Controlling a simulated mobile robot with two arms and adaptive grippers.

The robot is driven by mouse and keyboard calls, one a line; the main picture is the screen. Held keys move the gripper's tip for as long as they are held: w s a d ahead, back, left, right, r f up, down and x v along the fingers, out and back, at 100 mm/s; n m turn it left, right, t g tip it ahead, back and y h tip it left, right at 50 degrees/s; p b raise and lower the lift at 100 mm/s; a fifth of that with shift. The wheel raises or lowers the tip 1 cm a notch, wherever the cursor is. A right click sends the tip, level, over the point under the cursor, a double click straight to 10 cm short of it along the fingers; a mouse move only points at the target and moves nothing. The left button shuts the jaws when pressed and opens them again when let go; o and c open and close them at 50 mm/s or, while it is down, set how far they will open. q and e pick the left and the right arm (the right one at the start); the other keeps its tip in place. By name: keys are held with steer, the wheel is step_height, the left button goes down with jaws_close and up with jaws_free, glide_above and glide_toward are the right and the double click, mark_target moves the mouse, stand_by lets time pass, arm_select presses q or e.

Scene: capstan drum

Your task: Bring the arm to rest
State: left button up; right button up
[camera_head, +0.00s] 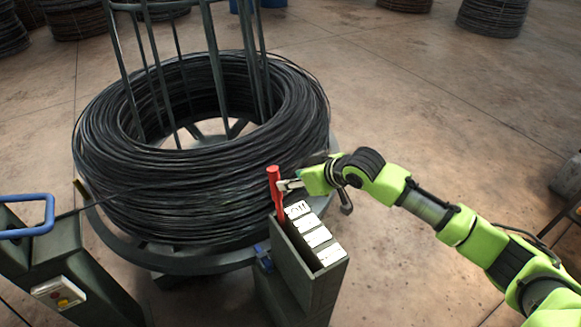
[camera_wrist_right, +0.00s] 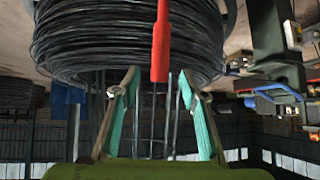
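My right arm comes in from the right in the head view. Its gripper (camera_head: 290,185) is beside a red lever handle (camera_head: 274,180). The handle stands upright at the far end of a grey box (camera_head: 296,262) with several white label plates (camera_head: 311,236); the farthest plate seems to read "Off". In the right wrist view the fingers of the gripper (camera_wrist_right: 158,76) are spread. The red handle (camera_wrist_right: 160,42) shows between the fingertips, with a gap on each side. My left gripper is not in view.
A large coil of black wire (camera_head: 110,150) sits on a round grey stand with upright bars, close behind the handle. A grey post with a blue handle (camera_head: 28,231) and a button box (camera_head: 58,293) stands at left. Open floor (camera_head: 450,110) lies to the right.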

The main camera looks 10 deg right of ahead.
steer(key=s+a+f+g, duration=0.1)
steer(key=s+a+f, duration=0.25)
steer(key=s, duration=0.35)
steer(key=s+a+f, duration=0.2)
steer(key=s+f, duration=0.2)
steer(key=s, duration=0.3)
steer(key=s+d+f+m+g+h, duration=0.2)
steer(key=s+d, duration=0.5)
steer(key=s, duration=0.4)
steer(key=s+d+f+m+g+h, duration=0.1)
steer(key=s+d+f+m+h, duration=0.15)
steer(key=s+d, duration=0.6)
steer(key=s+a+f+g, duration=0.1)
steer(key=s+f, duration=0.2)
steer(key=f, duration=1)
steer(key=s+a+f+g, duration=0.1)
steer(key=s+f, duration=0.1)
steer(key=f, duration=1.1)
steer(key=s+d+f+g, duration=0.1)
steer(key=s+d+f, duration=0.2)
steer(key=s+f, duration=1.3)
steer(key=shift+s+f+n+h, duration=0.25)
steer(key=shift+s+n+h, duration=0.1)
steer(key=shift+s+n, duration=0.15)
